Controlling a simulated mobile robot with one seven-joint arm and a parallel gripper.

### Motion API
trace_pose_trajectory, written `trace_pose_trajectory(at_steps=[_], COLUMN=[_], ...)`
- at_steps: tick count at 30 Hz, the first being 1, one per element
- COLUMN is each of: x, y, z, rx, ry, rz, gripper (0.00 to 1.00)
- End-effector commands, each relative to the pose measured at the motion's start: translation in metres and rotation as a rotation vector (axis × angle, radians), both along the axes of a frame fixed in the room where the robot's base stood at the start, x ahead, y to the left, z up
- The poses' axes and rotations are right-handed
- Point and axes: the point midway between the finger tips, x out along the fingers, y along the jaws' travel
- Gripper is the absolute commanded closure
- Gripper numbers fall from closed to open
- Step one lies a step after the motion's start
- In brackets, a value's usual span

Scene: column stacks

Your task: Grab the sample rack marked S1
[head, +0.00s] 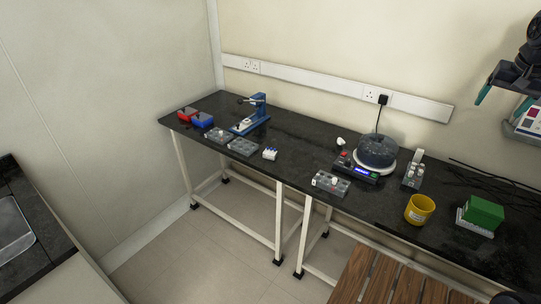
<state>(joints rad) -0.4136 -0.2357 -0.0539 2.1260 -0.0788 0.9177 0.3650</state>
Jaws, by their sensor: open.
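Several small grey racks stand on the black bench. One rack (243,148) lies left of centre, and another rack (218,137) is just behind it to the left. A third rack (322,184), with a white item on it, is near the front edge at the middle. Any markings are too small to read, so I cannot tell which is S1. My gripper (504,98) is at the upper right, with teal fingertips apart and nothing visible between them. It is well away from these three racks.
The black bench (300,150) runs along the wall. A blue press (258,110), red bin (187,113), blue bin (203,120), round dark device (377,150), yellow cup (419,209) and green block (484,212) stand on it. A wooden slatted surface (385,275) is in front.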

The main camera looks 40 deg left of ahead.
Motion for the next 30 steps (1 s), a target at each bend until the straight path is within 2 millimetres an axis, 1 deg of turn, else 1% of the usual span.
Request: trace_pose_trajectory(at_steps=[1,5,6,11,12,14,15,17,18,20,21,22,23,24,26,27,29,30], x=[0.012,0.039,0.046,0.073,0.078,0.085,0.090,0.095,0.098,0.102,0.103,0.105,0.105,0.106,0.105,0.104,0.101,0.098], y=[0.018,0.060,0.074,0.132,0.147,0.171,0.187,0.212,0.228,0.254,0.271,0.284,0.297,0.314,0.340,0.358,0.385,0.403], z=[-0.003,-0.008,-0.010,-0.023,-0.027,-0.034,-0.039,-0.047,-0.052,-0.061,-0.067,-0.072,-0.078,-0.084,-0.096,-0.104,-0.116,-0.125], rx=[-0.001,-0.003,-0.002,-0.006,-0.007,-0.009,-0.012,-0.013,-0.013,-0.017,-0.019,-0.020,-0.022,-0.024,-0.026,-0.028,-0.032,-0.033], ry=[0.006,0.013,0.015,0.021,0.022,0.024,0.025,0.025,0.025,0.025,0.023,0.023,0.023,0.021,0.019,0.018,0.016,0.013], rz=[0.009,0.016,0.018,0.026,0.028,0.031,0.035,0.039,0.040,0.045,0.048,0.050,0.052,0.055,0.060,0.064,0.069,0.074], gripper=[0.20,0.20,0.20,0.20,0.20,0.20,0.20,0.20,0.20,0.20,0.20,0.20,0.20,0.20,0.20,0.20,0.20,0.20])
